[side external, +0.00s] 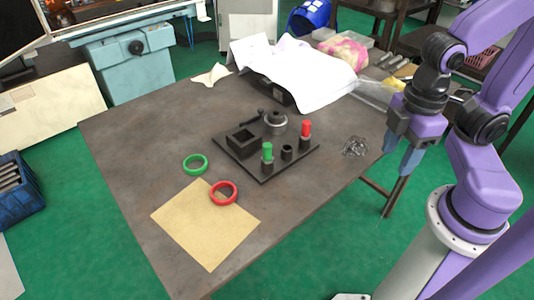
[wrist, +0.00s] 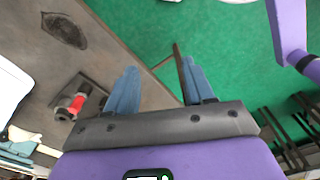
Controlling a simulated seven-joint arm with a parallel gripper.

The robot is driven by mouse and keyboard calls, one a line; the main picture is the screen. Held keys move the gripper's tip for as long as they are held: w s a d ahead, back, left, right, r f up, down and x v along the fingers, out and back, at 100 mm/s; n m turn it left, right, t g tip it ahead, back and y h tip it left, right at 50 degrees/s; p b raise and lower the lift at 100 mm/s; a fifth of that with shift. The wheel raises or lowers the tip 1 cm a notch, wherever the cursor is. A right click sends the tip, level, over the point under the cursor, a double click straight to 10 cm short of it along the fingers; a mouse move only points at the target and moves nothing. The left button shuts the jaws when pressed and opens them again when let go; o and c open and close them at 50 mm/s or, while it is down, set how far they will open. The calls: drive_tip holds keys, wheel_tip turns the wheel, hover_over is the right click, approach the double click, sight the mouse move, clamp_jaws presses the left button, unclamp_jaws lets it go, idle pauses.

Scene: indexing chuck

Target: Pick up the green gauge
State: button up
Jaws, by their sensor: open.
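A green-handled gauge (side external: 267,151) stands upright on the dark base plate (side external: 237,160), at its front edge. A similar red-handled gauge (side external: 305,130) stands at the plate's right corner; it also shows in the wrist view (wrist: 77,103). A round grey chuck (side external: 276,123) with a dark handle sits at the back of the plate. A green ring (side external: 195,164) lies flat on the table left of the plate. My gripper (side external: 401,158) is open and empty, pointing down beyond the table's right edge, well apart from the gauges. The green gauge is not visible in the wrist view.
The plate also bears a square dark box (side external: 243,139) and a short empty dark socket (side external: 287,153). A red ring (side external: 223,194) lies on tan paper (side external: 208,230). A pile of metal bits (side external: 354,146) lies between plate and gripper. White sheets (side external: 300,70) cover the back.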

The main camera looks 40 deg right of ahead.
wheel_tip(320, 180, up, 8)
drive_tip(key=m+h, duration=0.2)
drive_tip(key=m, duration=2.6)
hover_over(267, 145)
drive_tip(key=a, duration=0.2)
drive_tip(key=f, duration=0.5)
drive_tip(key=d+f, duration=0.1)
drive_tip(key=f, duration=0.5)
drive_tip(key=d+f, duration=0.1)
drive_tip(key=f, duration=0.4)
drive_tip(key=shift+f, duration=0.4)
clamp_jaws()
